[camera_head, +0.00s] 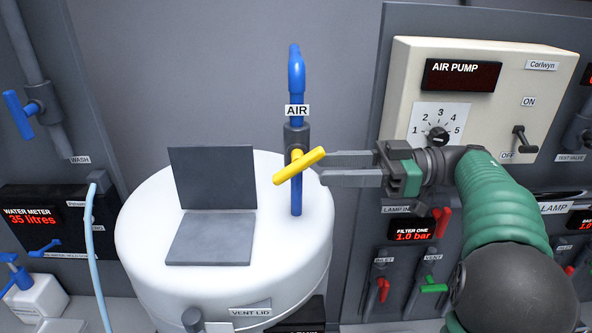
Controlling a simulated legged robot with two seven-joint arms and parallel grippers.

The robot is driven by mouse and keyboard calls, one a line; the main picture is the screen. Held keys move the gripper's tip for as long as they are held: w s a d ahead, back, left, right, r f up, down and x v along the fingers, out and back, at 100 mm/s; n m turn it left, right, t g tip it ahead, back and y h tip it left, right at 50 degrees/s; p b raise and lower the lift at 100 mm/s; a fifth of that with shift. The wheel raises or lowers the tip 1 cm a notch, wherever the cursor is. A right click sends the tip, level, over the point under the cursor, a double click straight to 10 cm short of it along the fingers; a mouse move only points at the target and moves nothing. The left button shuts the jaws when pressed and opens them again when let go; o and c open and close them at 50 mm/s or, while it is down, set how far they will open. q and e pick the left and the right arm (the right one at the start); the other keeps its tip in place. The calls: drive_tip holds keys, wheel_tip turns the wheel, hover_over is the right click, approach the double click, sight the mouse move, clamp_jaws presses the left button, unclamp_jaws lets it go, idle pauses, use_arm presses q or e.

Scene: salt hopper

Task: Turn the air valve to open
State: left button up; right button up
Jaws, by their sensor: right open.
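The air valve has a yellow handle (300,166) on a blue vertical pipe (296,200) with a grey body, under a label reading AIR (297,110). The handle lies across the pipe, slanting up to the right. My right gripper (326,168) comes in from the right with its two fingers apart, pointing left at the handle's right end. The fingertips are close to that end; I cannot tell whether they touch it. Nothing shows held between the fingers. My left gripper is not in view.
The pipe stands at a white round hopper (150,240) with an open dark lid (213,178). An air pump panel (480,95) is behind my right arm. Filter valves with red and green handles (433,286) sit below it. A wash valve (20,115) is at the left.

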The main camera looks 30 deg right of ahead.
sight(303, 168)
drive_tip(key=shift+w+a, duration=0.15)
drive_tip(key=shift+a, duration=0.15)
drive_tip(key=p+x, duration=0.1)
drive_tip(key=x, duration=0.4)
drive_tip(key=shift+w+r, duration=0.1)
drive_tip(key=shift+w+a, duration=0.1)
drive_tip(key=shift+a, duration=0.3)
drive_tip(key=shift+d, duration=0.2)
drive_tip(key=c, duration=0.6)
clamp_jaws()
